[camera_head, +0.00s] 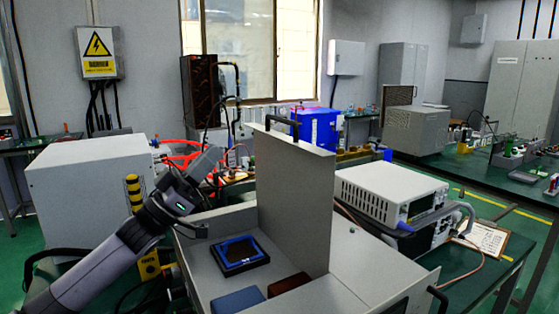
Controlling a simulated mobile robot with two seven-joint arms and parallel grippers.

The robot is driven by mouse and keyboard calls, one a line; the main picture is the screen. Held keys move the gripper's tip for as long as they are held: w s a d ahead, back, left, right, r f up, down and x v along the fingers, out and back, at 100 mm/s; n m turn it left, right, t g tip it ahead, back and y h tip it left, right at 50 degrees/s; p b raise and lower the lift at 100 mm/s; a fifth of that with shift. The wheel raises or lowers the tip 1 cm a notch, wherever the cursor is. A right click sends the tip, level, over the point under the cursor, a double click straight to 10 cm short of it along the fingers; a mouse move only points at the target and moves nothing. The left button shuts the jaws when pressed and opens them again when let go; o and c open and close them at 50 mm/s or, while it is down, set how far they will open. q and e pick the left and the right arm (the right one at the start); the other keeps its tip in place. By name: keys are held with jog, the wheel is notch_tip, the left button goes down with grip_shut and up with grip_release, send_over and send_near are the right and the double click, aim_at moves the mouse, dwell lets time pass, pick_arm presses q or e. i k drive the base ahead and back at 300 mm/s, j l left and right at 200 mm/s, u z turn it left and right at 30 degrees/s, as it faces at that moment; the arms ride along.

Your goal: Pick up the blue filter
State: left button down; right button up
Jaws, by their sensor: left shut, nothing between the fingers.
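A black block with a blue frame on top (240,252), which looks like the blue filter, lies flat in an open grey metal box (205,270). A plain blue-grey block (238,300) lies in front of it, partly cut off by the lower picture edge. My left gripper (207,160) is raised at the box's back left, above and behind the blue-framed block and apart from it. It is shut and empty, though its fingertips are hard to make out. My right gripper is not in view.
A brown block (288,284) lies beside the blue-grey one. A tall grey panel (295,200) with a black handle stands upright along the box's right side. A white instrument (390,195) stands right of it, and a large grey cabinet (90,190) stands left.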

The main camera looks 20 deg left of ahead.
aim_at(234, 253)
jog(key=k, duration=1)
